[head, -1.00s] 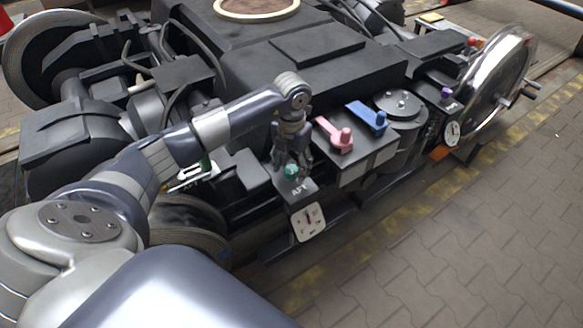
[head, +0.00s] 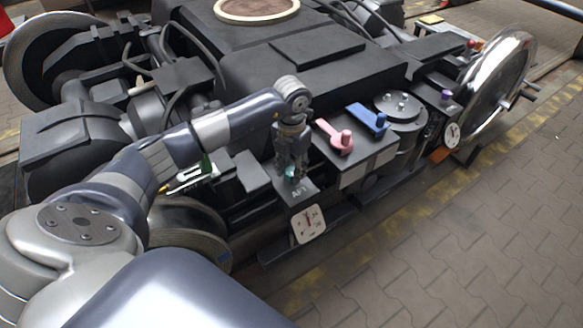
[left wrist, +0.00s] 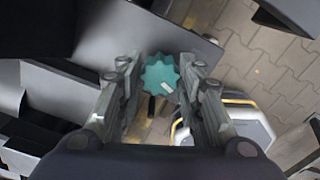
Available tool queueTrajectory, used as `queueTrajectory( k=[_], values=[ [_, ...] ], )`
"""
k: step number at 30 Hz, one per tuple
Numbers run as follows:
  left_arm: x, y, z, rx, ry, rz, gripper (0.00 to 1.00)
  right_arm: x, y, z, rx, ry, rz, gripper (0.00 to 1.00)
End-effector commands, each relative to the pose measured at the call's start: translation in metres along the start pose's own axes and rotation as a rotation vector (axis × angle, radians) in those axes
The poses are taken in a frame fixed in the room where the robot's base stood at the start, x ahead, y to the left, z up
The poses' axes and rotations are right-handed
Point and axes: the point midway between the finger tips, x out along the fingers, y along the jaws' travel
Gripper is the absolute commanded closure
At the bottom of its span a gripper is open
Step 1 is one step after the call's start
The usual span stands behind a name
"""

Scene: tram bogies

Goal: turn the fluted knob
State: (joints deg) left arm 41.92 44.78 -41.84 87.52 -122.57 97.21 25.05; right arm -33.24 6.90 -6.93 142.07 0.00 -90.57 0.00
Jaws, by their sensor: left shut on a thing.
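The fluted knob (left wrist: 161,74) is teal, with a scalloped rim and a small white mark, and sits between the two fingers of my left gripper (left wrist: 161,84) in the left wrist view. In the head view the knob (head: 291,173) shows only in part, on top of the dark box marked AFT. My left gripper (head: 290,165) reaches down over it from above and is shut on it. My right gripper is not in view.
A pink lever (head: 341,138) and a blue lever (head: 372,118) stand on the housing just right of the knob. A purple knob (head: 446,95) and another dial (head: 452,135) are farther right, beside a large shiny wheel (head: 497,82). The paved floor at right is clear.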

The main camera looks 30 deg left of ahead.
Motion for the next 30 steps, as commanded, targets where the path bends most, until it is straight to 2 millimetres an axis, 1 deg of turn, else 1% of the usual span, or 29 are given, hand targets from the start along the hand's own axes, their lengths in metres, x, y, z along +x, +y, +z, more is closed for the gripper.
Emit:
queueTrajectory(
  k=[8,27,30],
  values=[
    [-0.0010,0.0010,0.0008,0.202,-0.002,0.002,0.90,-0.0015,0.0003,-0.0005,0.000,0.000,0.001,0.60],
    [-0.0006,0.0002,0.0010,0.810,-0.003,0.001,0.90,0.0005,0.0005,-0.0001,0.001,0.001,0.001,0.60],
    [-0.0007,0.0002,0.0012,0.905,-0.003,0.002,0.90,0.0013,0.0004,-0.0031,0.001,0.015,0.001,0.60]
  ],
)
